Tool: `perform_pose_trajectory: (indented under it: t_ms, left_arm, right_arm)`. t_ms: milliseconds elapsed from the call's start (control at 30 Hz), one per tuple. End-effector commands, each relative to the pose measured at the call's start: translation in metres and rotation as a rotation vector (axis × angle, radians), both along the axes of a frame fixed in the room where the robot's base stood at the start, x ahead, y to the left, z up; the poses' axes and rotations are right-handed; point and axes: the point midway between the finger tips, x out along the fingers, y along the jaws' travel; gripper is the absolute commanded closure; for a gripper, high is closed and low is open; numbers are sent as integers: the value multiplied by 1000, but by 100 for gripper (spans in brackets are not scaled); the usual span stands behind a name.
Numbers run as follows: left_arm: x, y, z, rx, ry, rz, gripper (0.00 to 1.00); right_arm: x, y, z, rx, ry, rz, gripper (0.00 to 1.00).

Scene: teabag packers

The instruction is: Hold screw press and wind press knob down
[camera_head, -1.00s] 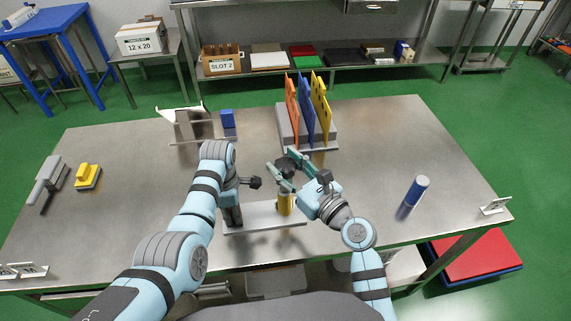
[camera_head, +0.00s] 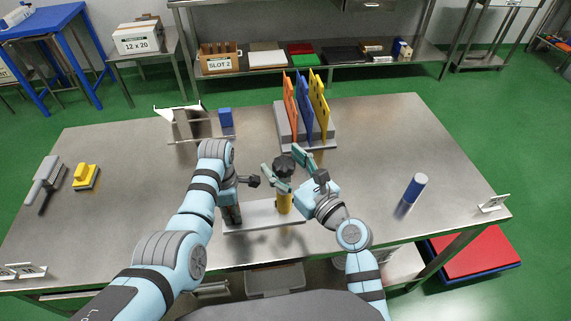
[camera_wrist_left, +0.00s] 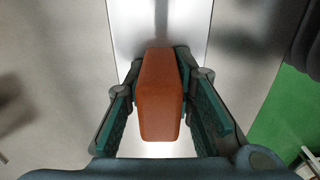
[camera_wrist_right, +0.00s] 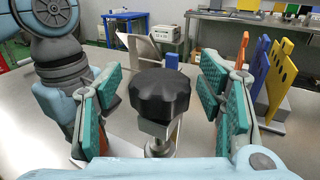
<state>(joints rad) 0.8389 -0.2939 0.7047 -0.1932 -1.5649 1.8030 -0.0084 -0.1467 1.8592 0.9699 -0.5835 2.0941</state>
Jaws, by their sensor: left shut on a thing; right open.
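The screw press has a pale base plate (camera_head: 262,215), a yellow part (camera_head: 284,204) and a dark lobed knob (camera_head: 284,163) on top. My left gripper (camera_wrist_left: 162,95) is shut on an orange block-shaped grip (camera_wrist_left: 160,100) above the base; in the head view the arm mostly hides this grip. My right gripper (camera_wrist_right: 166,95) is open, with its green finger pads on either side of the black knob, which also shows in the right wrist view (camera_wrist_right: 160,95). Gaps show between the pads and the knob. A metal screw shaft (camera_wrist_right: 158,145) stands upright below the knob.
Behind the press stands a grey rack (camera_head: 322,136) with orange, blue and yellow boards. A metal stand (camera_head: 182,124) and blue block (camera_head: 226,118) are at back left. Table between is clear.

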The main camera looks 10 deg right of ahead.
Motion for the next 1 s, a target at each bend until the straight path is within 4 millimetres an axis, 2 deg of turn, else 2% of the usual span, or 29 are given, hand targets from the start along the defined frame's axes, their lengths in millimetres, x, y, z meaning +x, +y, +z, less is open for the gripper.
perform_pose_trajectory:
  t_ms: [167, 400, 500, 600, 900, 1000]
  left_arm:
    - [0, 0, 0, 0, -1, 1, 100]
    - [0, 1, 0, 1, 0, 1, 100]
    - [0, 1, 0, 1, 0, 1, 100]
    - [0, 0, 0, 1, 0, 0, 100]
    - [0, 0, 0, 1, 0, 0, 100]
    - [0, 0, 0, 2, 0, 0, 100]
  right_arm:
    - [-16, -9, -1, -1, 0, -1, 38]
    - [-75, -39, -2, -5, 3, 1, 38]
    - [-94, -49, -1, -4, 4, 1, 38]
    - [-104, -54, -1, -3, 2, 1, 38]
    - [-106, -55, 1, 0, -2, 0, 38]
    - [-92, -59, 18, -34, -59, 11, 38]
